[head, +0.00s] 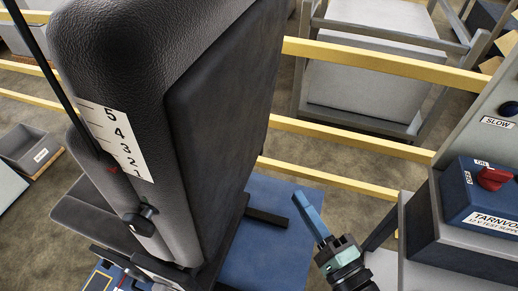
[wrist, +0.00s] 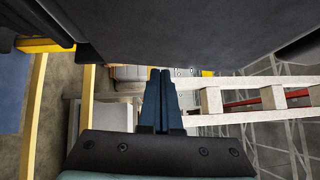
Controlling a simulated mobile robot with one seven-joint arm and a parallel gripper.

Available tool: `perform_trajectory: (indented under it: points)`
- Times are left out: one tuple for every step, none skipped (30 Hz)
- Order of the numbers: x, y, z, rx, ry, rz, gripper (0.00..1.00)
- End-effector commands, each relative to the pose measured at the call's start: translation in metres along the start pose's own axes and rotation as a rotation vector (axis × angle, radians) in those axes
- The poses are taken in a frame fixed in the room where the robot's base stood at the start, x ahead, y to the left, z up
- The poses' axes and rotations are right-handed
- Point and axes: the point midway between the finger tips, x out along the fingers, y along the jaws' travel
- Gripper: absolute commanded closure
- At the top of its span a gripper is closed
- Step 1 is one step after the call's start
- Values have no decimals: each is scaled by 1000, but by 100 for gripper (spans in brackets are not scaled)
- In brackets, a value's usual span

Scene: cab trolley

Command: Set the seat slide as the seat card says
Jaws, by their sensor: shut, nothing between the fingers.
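The dark padded seat (head: 120,50) fills the left and middle of the head view. A white scale (head: 118,140) marked 1 to 5 is on its side. A red pointer (head: 112,170) is at the scale's low end, near 1 or 2; I cannot tell exactly which. A black knob (head: 147,212) sticks out below the scale. My gripper (head: 300,195) is shut and empty, to the right of the seat and apart from the knob. In the wrist view its fingers (wrist: 160,72) are together beneath a large dark surface. I cannot make out a readable seat card.
A blue TARNVOS test supply box (head: 485,210) with a red switch (head: 493,179) stands at the right. Yellow rails (head: 390,62) cross behind the seat. A grey bin (head: 30,148) is at the far left. A blue floor patch (head: 262,245) lies between seat and gripper.

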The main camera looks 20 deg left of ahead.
Motion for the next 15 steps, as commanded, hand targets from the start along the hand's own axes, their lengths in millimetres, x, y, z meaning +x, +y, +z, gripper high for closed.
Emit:
perform_trajectory:
  points:
    - [6,-1,1,-1,-4,0,100]
    - [10,-1,1,-2,-3,0,100]
    - [16,-1,1,-2,-4,0,100]
    - [22,-2,1,-2,-5,0,100]
    - [28,-2,1,-3,-5,0,100]
    - [37,-3,1,-3,-6,-1,100]
    - [43,-2,1,-3,-6,0,100]
    - [50,-2,2,-3,-6,0,100]
    - [59,-3,1,-3,-6,0,100]
    - [66,-2,1,-3,-5,1,100]
    - [72,-3,1,-4,-6,1,100]
    - [81,-2,1,-5,-5,1,100]
    - [87,-2,1,-5,-5,1,100]
    - [93,-2,1,-4,-4,1,100]
    - [101,-2,1,-4,-5,1,100]
